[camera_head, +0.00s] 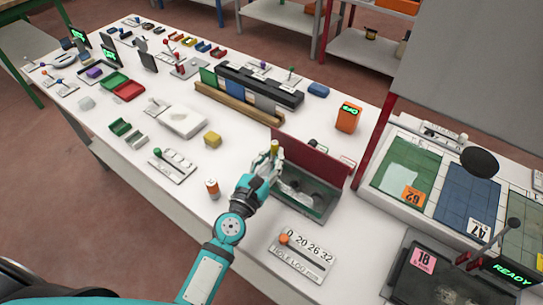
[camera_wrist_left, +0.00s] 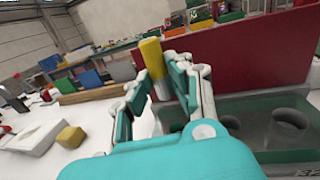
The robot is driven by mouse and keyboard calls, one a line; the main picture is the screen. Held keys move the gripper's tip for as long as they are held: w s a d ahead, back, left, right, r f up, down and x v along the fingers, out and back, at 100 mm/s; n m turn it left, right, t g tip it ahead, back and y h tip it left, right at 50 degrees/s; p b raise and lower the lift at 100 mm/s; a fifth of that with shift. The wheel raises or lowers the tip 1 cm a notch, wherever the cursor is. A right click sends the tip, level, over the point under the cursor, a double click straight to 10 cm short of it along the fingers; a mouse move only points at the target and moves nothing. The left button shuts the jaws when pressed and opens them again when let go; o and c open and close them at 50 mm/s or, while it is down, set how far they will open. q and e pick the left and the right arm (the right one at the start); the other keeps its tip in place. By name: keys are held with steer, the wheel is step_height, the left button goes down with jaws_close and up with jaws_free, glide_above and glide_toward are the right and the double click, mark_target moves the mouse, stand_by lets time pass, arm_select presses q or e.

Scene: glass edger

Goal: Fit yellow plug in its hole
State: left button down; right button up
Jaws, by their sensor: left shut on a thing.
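The yellow plug (camera_wrist_left: 152,52) is upright between the fingers of my left gripper (camera_wrist_left: 166,75) in the left wrist view. Its top is yellow and its lower part is pale. In the head view the plug (camera_head: 275,147) shows as a small yellow tip above my left gripper (camera_head: 270,160), which is shut on it. The gripper is at the left edge of a green-grey box (camera_head: 318,207) with an upright dark red panel (camera_head: 312,160) behind it. Round openings (camera_wrist_left: 291,121) show inside the box in the wrist view. My right gripper is not in view.
A yellow block (camera_head: 212,139) and an orange-white cylinder (camera_head: 212,187) stand left of the gripper. A plate with numbers (camera_head: 302,257) lies in front of the box. An orange display block (camera_head: 348,117) stands behind the red panel. White table is clear around the yellow block.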

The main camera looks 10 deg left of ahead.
arm_select(q)
steer(key=shift+f+b, duration=1.8)
steer(key=shift+f, duration=0.4)
steer(key=shift+f+b, duration=0.95)
steer(key=shift+f, duration=0.05)
steer(key=c, duration=1.2)
jaws_free()
steer(key=shift+o, duration=0.2)
steer(key=shift+s, duration=0.1)
steer(key=shift+f, duration=0.1)
